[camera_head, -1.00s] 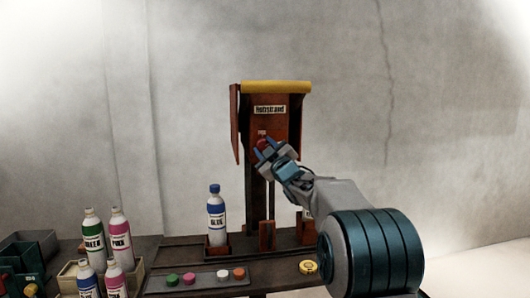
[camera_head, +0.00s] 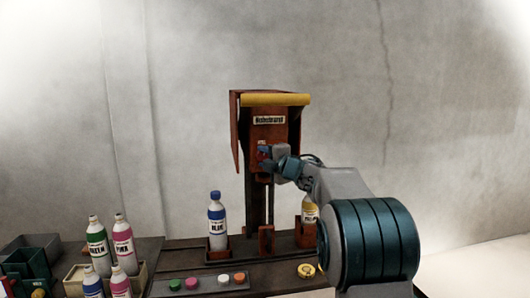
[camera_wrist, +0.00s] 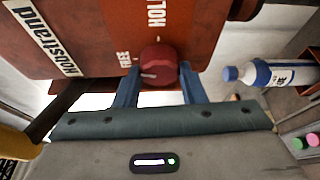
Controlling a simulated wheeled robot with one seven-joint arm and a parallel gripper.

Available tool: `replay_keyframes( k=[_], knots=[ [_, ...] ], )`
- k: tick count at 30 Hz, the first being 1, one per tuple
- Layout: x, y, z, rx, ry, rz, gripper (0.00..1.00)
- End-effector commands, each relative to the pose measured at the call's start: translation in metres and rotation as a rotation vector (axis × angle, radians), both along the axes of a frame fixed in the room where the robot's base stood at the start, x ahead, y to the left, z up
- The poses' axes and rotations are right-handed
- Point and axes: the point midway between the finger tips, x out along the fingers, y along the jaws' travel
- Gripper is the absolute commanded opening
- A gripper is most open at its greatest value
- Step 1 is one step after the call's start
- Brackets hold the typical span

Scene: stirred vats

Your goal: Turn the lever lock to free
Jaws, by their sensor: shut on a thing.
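The lever lock is a round dark-red knob (camera_wrist: 158,64) on a rust-red panel (camera_wrist: 105,40) in the wrist view. The panel carries the white words FREE (camera_wrist: 124,60) and HOLD (camera_wrist: 157,14). The knob's white mark lies on its left side, the side of the FREE word. My gripper (camera_wrist: 157,80) has its two blue fingers shut on the knob, one on each side. In the head view my gripper (camera_head: 268,158) is at the front of the panel and hides most of the knob.
A yellow bar (camera_head: 275,99) tops the machine. A blue-capped bottle (camera_head: 217,225) stands left below it and a yellow bottle (camera_head: 309,212) at right, close to my arm. Coloured caps lie on a strip (camera_head: 207,283) in front. More bottles (camera_head: 123,243) stand at left.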

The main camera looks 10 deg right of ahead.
Motion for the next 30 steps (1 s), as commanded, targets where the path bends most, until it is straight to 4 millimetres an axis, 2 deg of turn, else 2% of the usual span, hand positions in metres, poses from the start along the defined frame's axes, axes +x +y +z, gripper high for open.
replay_keyframes(
  k=[12,29,30],
  knots=[
    [0.0001,0.0015,0.0004,-0.186,0.001,0.003,0.14],
    [0.0,0.0013,-0.0009,-0.212,0.001,0.003,0.14],
    [0.0,0.0013,-0.0009,-0.212,0.001,0.003,0.48]
  ],
)
